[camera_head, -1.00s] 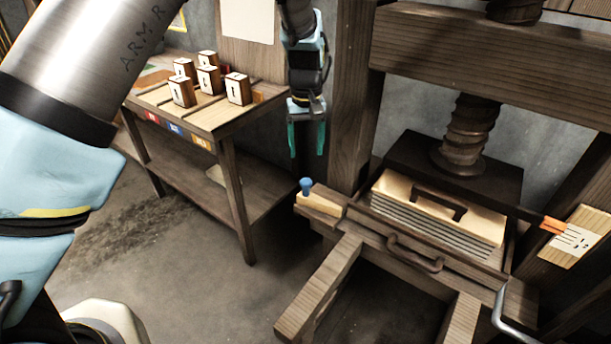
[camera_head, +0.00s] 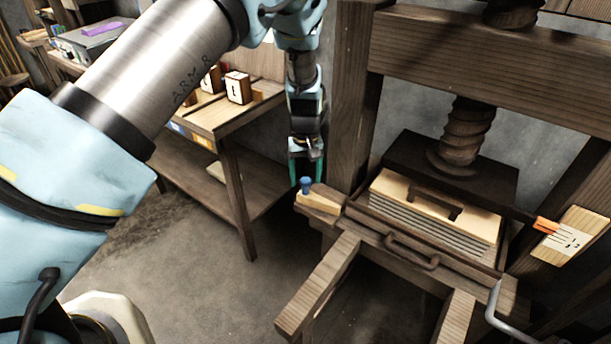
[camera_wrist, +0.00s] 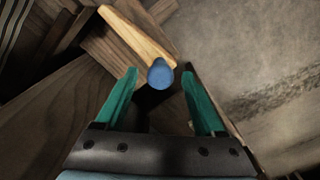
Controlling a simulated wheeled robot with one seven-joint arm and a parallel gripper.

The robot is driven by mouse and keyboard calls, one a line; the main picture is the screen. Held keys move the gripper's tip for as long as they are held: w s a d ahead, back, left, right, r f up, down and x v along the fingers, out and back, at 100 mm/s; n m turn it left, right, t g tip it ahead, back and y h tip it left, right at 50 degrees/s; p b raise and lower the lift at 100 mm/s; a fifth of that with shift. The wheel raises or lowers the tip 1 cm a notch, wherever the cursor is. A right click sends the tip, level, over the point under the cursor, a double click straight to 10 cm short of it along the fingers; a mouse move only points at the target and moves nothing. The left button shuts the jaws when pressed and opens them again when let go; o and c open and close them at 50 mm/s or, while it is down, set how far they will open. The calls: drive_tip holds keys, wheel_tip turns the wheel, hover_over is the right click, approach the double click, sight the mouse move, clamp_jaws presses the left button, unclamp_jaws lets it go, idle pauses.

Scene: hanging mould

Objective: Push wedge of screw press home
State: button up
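The wedge (camera_head: 321,199) is a pale wooden piece with a blue knob (camera_head: 305,184) standing on its left end. It lies at the left end of the press bed, beside the left post. In the wrist view the wedge (camera_wrist: 138,35) runs up and left from its blue knob (camera_wrist: 161,74). My gripper (camera_head: 305,172) is just behind and above the knob in the head view. In the wrist view my gripper (camera_wrist: 158,78) is open, with one green finger on each side of the knob's line.
The screw press (camera_head: 465,135) holds a pale block with a dark handle (camera_head: 434,205) above grey layers. An orange pointer (camera_head: 547,224) meets a marked board (camera_head: 570,238) at the right. A wooden table (camera_head: 240,115) with small numbered blocks stands behind left. Floor between is clear.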

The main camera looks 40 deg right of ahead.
clamp_jaws()
idle(0.3)
drive_tip(key=shift+s, duration=0.1)
idle(0.9)
